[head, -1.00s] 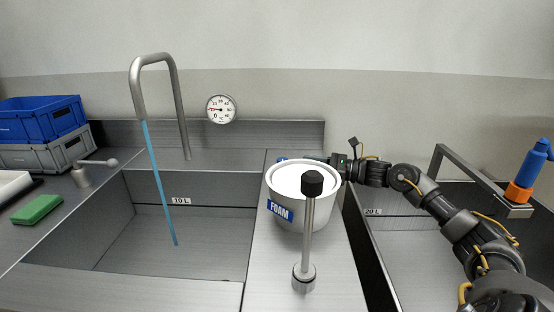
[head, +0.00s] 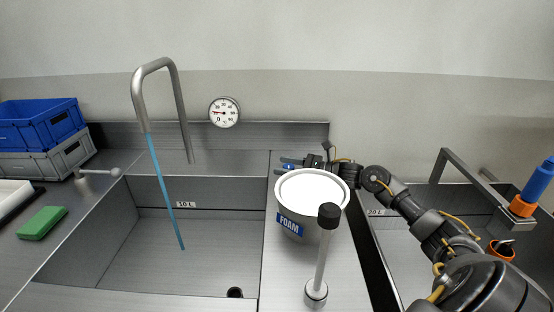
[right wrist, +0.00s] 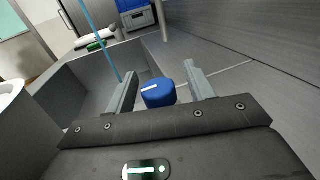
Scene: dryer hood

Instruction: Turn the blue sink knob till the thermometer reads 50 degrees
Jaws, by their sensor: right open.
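The blue sink knob (head: 288,167) stands on the ledge right of the sink, behind the white FOAM tub. In the right wrist view the knob (right wrist: 158,95) shows a white mark on its top. My right gripper (head: 284,165) is open with its fingers on either side of the knob. The right wrist view shows gaps between the knob and both fingers (right wrist: 160,80). The round thermometer (head: 224,113) hangs on the wall; its red needle points left, in the low part of the scale, but the exact figure is too small to read. My left gripper is out of view.
The FOAM tub (head: 311,193) and an upright black-topped lever (head: 322,257) stand before my right arm. A tall faucet (head: 140,105) pours a blue stream (head: 164,190) into the 10 L sink. A green sponge (head: 43,223) and crates (head: 45,158) are at left.

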